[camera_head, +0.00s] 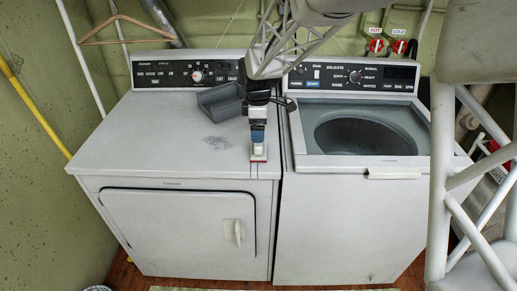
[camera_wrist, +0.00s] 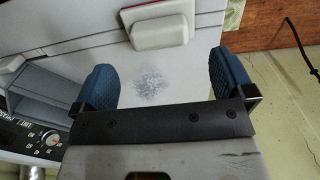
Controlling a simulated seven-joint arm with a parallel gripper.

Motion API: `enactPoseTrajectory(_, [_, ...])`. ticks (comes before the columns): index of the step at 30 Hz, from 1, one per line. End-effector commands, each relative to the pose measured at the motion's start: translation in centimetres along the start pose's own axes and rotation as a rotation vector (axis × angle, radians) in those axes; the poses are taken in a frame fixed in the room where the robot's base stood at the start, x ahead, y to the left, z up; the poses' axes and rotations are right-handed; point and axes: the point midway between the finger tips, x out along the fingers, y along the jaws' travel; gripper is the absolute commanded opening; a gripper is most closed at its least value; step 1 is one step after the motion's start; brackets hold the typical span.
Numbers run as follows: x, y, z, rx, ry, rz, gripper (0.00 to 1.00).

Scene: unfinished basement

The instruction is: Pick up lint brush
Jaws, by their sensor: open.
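The lint brush (camera_wrist: 160,32) is a small white block with a reddish lower edge. It lies on the dryer top near its right edge. In the head view the brush (camera_head: 258,154) shows just below my gripper (camera_head: 258,136), partly hidden by it. My gripper (camera_wrist: 161,80) points down over the dryer top with its two blue fingers spread wide and nothing between them. In the wrist view the brush sits above the line between the fingertips, not between them. The height gap to the brush cannot be told.
A grey open bin (camera_head: 222,101) stands at the back of the dryer top (camera_head: 130,130); a grey lint patch (camera_head: 217,143) lies in front of it. The washer (camera_head: 350,220) stands right of the dryer. The dryer's left top is clear. A hanger (camera_head: 125,28) hangs on the wall.

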Motion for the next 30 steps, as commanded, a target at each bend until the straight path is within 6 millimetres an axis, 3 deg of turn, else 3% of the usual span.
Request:
enactPoseTrajectory(17, [1.3,0.0,0.0,0.000,0.000,-0.001,1.00])
enactPoseTrajectory(30, [5.6,0.1,0.1,0.000,0.000,-0.001,1.00])
